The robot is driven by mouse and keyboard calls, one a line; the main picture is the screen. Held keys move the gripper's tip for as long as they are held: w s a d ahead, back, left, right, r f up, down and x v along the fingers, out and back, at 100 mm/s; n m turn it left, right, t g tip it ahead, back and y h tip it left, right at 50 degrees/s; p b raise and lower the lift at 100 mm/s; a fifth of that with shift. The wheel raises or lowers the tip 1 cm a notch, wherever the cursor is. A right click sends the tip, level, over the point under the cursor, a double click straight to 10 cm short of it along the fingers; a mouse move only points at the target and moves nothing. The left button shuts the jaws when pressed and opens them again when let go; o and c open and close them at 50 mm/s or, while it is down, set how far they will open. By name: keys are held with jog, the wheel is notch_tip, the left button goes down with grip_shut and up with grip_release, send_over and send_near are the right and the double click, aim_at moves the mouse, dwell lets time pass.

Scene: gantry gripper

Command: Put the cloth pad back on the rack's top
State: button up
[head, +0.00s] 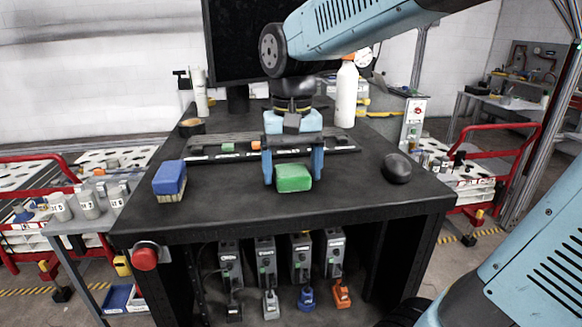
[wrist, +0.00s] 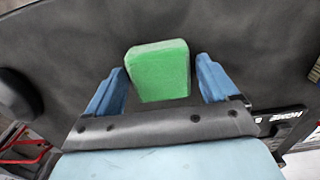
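A green block-shaped pad (head: 293,178), which looks like the cloth pad, is on the dark table near its front edge. My gripper (head: 293,172) is open over it, pointing down. In the wrist view the pad (wrist: 158,70) lies between the two blue fingers (wrist: 160,82), with a gap on each side. The long, low dark rack (head: 205,157) with white labels lies just behind the pad. Small green and orange pieces show at the rack, partly behind my gripper. Part of the rack (wrist: 290,130) shows at the lower right of the wrist view.
A blue brush (head: 170,178) stands at the table's left and a dark rounded object (head: 397,168) at its right. A white bottle (head: 346,95), a monitor (head: 235,45) and a tape roll (head: 192,127) are farther back. The front strip (head: 235,205) is clear.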

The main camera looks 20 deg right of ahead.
aim_at(292, 171)
jog(key=shift+o, duration=0.3)
jog(key=shift+r, duration=0.1)
notch_tip(292, 171, up, 12)
dwell(0.5)
jog(key=shift+o, duration=0.7)
